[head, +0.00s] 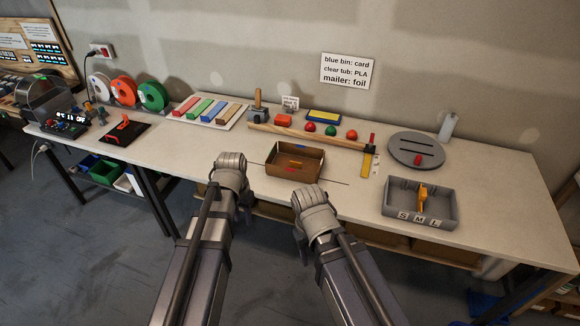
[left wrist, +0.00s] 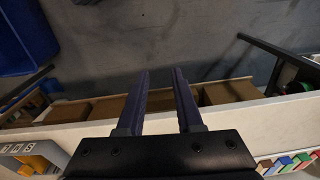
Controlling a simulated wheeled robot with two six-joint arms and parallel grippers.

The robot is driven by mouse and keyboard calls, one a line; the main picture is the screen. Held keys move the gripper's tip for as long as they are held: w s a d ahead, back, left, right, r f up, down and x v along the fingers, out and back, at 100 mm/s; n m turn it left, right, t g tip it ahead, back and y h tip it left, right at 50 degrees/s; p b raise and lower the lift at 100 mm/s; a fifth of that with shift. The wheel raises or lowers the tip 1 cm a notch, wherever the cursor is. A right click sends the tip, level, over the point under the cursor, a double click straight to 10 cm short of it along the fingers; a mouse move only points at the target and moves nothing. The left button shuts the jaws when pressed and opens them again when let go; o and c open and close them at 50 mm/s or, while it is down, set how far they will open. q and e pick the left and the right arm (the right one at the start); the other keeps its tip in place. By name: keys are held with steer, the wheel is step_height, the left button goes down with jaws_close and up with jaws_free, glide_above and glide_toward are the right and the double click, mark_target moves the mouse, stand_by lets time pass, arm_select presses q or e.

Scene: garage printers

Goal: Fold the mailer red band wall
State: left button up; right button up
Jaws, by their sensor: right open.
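The mailer, a small open brown cardboard box (head: 273,171), stands near the front edge of the table with its walls upright. Small blue, orange and red marks or pieces show inside it, too small to make out; I cannot tell which wall has the red band. My left gripper (head: 231,160) is left of the box, apart from it. In the left wrist view my left gripper (left wrist: 161,82) is open, with nothing between its fingers. My right gripper (head: 309,194) is in front of the box, near the table's front edge; its fingers are mostly hidden.
A grey tray marked S M L (head: 399,206) and a grey slotted disc (head: 416,144) stand right; colour strips (head: 208,109) lie left.

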arm_select(q)
steer(key=w+d+m, duration=0.3)
steer(key=w+m, duration=0.2)
steer(key=w, duration=0.4)
steer(key=w+d+m, duration=0.4)
steer(key=w+m, duration=0.1)
steer(key=w, duration=0.3)
steer(key=m, duration=0.7)
glide_above(290, 180)
steer(key=shift+w+r+g, duration=0.1)
steer(key=shift+w+g, duration=0.05)
steer(key=shift+g, duration=0.15)
step_height(290, 180, down, 8)
steer(key=b, duration=0.7)
steer(key=shift+b, duration=0.4)
steer(key=shift+r, duration=0.1)
steer(key=shift+c, duration=0.3)
steer(key=shift+a, duration=0.1)
jaws_close()
